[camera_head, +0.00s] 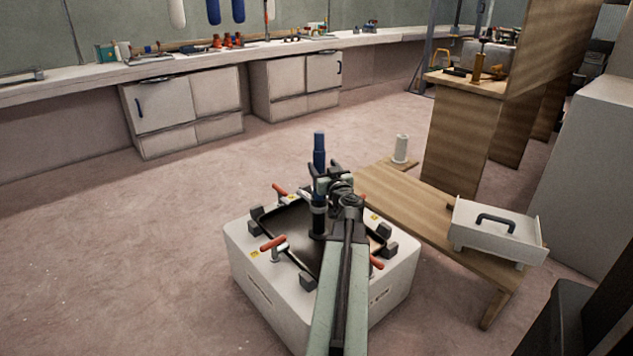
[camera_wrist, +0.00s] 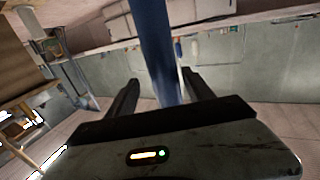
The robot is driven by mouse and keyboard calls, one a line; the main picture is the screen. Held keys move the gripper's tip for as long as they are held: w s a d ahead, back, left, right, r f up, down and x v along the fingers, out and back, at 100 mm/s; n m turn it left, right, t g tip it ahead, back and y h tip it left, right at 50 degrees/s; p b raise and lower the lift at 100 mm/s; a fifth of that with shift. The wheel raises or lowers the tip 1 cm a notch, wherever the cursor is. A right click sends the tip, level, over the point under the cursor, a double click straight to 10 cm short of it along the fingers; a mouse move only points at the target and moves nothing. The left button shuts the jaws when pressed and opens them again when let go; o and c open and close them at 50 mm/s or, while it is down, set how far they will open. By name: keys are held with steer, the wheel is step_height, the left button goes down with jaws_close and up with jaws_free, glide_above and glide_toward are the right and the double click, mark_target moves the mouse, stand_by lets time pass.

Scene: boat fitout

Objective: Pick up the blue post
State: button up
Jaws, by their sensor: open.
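The blue post (camera_head: 319,150) stands upright above the dark tray on the white block, just beyond my gripper in the head view. Its lower part is partly hidden by my gripper and arm. In the wrist view the blue post (camera_wrist: 154,45) runs down between my two fingers, nearer the right one. My gripper (camera_wrist: 160,85) is open, with a finger on each side of the post. Whether either finger touches it cannot be told. My gripper also shows in the head view (camera_head: 318,172).
The white block (camera_head: 250,275) carries a dark tray (camera_head: 285,222) with red-handled clamps (camera_head: 273,243) around it. A low wooden bench (camera_head: 400,200) stands to the right, bearing a white drawer box (camera_head: 495,232) and a pale cylinder (camera_head: 401,148). Open floor lies to the left.

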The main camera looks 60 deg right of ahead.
steer(key=x, duration=0.5)
steer(key=shift+w+a+f, duration=0.1)
steer(key=shift+w+a, duration=0.05)
steer(key=shift+w, duration=0.15)
steer(key=shift+a, duration=0.1)
jaws_close()
steer(key=shift+s, duration=0.1)
stand_by(0.8)
